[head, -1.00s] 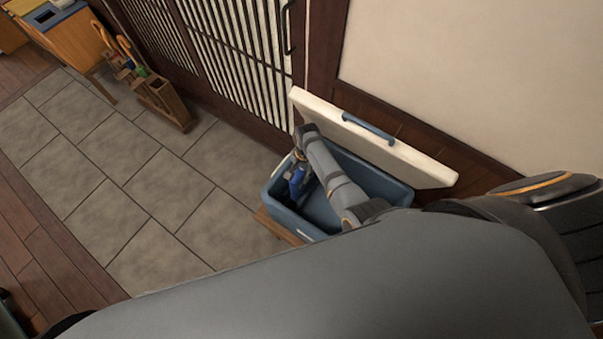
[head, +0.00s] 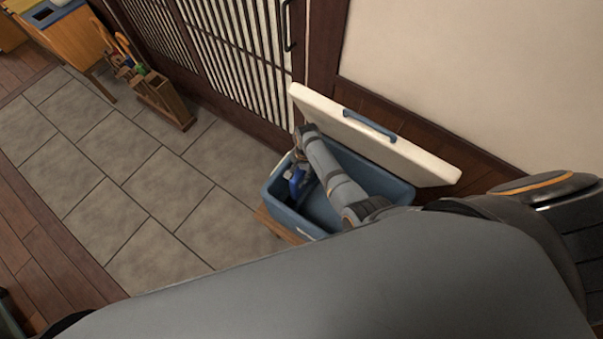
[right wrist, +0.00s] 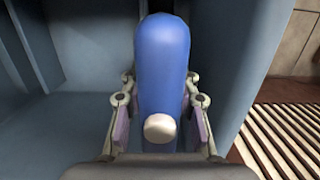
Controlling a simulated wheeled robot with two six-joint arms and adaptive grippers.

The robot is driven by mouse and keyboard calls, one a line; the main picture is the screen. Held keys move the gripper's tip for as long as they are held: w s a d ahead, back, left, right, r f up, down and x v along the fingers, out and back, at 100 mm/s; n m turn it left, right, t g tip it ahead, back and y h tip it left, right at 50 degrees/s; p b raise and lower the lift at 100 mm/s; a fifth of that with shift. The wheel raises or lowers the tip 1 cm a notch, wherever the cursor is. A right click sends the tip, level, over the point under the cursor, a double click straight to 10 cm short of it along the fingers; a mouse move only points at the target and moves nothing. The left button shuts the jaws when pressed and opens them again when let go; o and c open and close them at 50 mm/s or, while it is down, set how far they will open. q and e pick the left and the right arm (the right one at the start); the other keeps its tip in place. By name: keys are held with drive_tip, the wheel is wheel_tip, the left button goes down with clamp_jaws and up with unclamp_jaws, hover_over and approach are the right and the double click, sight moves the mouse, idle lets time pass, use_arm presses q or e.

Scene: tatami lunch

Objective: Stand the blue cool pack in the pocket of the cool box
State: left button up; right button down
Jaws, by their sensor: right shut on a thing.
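The blue cool pack (right wrist: 162,60) is upright between the fingers of my right gripper (right wrist: 160,108), which is shut on it. A pale round cap shows on its near end. In the head view the pack (head: 296,181) and the right gripper (head: 303,176) are inside the left end of the open blue cool box (head: 375,184). In the right wrist view the pack is close to the box wall (right wrist: 238,60) on its right. Its lower end is hidden, so I cannot tell if it rests in the pocket. My left gripper is out of view.
The cream lid (head: 375,140) stands open behind the box, against the wall side. The box sits on a wooden slatted board (head: 278,226). A wooden stand (head: 165,100) with tools is farther left. Grey tiled floor left of the box is clear.

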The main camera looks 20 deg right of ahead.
drive_tip(key=shift+f+b, duration=0.5)
drive_tip(key=shift+f, duration=0.25)
drive_tip(key=shift+f+b, duration=0.8)
drive_tip(key=shift+f, duration=0.25)
drive_tip(key=shift+f+b, duration=0.6)
drive_tip(key=shift+f, duration=0.2)
